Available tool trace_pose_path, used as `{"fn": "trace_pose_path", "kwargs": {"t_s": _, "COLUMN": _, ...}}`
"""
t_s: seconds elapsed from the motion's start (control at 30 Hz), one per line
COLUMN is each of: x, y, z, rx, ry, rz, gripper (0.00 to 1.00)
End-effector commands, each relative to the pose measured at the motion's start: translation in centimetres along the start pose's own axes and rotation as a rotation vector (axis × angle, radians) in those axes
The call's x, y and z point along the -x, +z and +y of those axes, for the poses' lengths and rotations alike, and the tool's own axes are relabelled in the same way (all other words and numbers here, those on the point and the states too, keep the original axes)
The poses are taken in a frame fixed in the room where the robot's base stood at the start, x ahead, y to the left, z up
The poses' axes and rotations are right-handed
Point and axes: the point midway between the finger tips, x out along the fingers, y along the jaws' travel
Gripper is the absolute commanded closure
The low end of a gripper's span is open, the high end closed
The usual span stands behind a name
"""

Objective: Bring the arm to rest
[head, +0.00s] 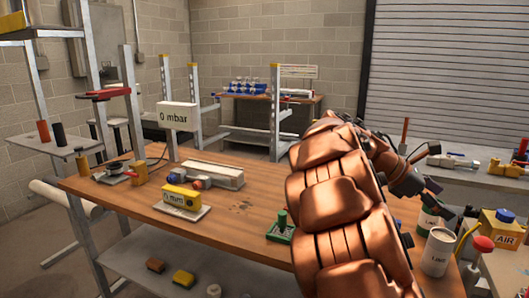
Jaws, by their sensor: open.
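My copper-coloured arm rises from the bottom across the right of the head view and bends over to the right near its top. My gripper (445,205) is at its far end, right of the arm, and looks dark and small. It is open, and I see nothing held in it. Part of the wrist and gripper is hidden behind the arm.
A wooden workbench (235,205) carries a 0 mbar display (178,116), a yellow meter (182,197), a metal block (213,175) and a green item (281,228). Metal posts stand at the left and back. A red-topped bottle (478,262) stands at the right. The bench's middle has bare room.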

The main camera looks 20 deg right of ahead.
Motion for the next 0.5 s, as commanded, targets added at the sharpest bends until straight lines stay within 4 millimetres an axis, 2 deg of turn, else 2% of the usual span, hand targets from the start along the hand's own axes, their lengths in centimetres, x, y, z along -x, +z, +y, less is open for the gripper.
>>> {"fn": "trace_pose_path", "kwargs": {"t_s": 0.17, "x": 1.7, "y": -3.0, "z": -3.5, "rx": -0.122, "ry": -0.008, "rz": 0.116, "gripper": 0.15}}
{"fn": "trace_pose_path", "kwargs": {"t_s": 0.27, "x": 2.9, "y": -5.5, "z": -6.4, "rx": -0.212, "ry": -0.027, "rz": 0.208, "gripper": 0.15}}
{"fn": "trace_pose_path", "kwargs": {"t_s": 0.5, "x": 6.7, "y": -13.0, "z": -15.2, "rx": -0.422, "ry": -0.141, "rz": 0.458, "gripper": 0.15}}
